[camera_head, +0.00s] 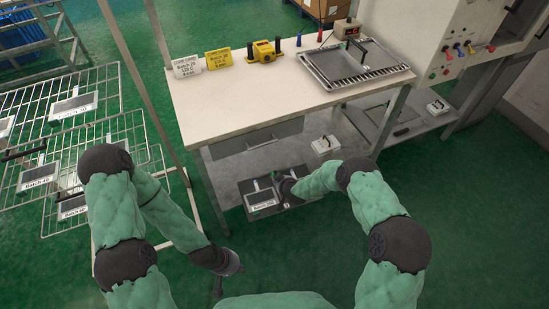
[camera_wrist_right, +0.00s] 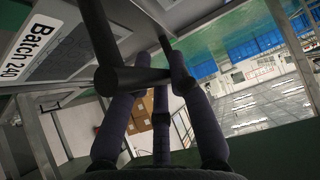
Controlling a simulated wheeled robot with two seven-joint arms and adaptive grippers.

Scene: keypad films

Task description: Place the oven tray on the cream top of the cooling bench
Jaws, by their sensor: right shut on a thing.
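The oven tray (camera_head: 264,198) is a dark grey plate with a white batch label, low at the front of the bench's lower level. In the right wrist view its label reads "Batch 240" and the tray's plate (camera_wrist_right: 75,40) fills the upper left. My right gripper (camera_head: 285,187) is shut on the tray's dark bar handle, which crosses between its fingers (camera_wrist_right: 155,78). I cannot tell whether the tray touches the shelf. The cooling bench's cream top (camera_head: 235,105) is above, with clear room at front and middle. My left gripper (camera_head: 218,287) hangs low, away from the bench; its opening is unclear.
Wire racks with labelled trays (camera_head: 72,107) are at left. A white device (camera_head: 325,145) sits on the lower shelf.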

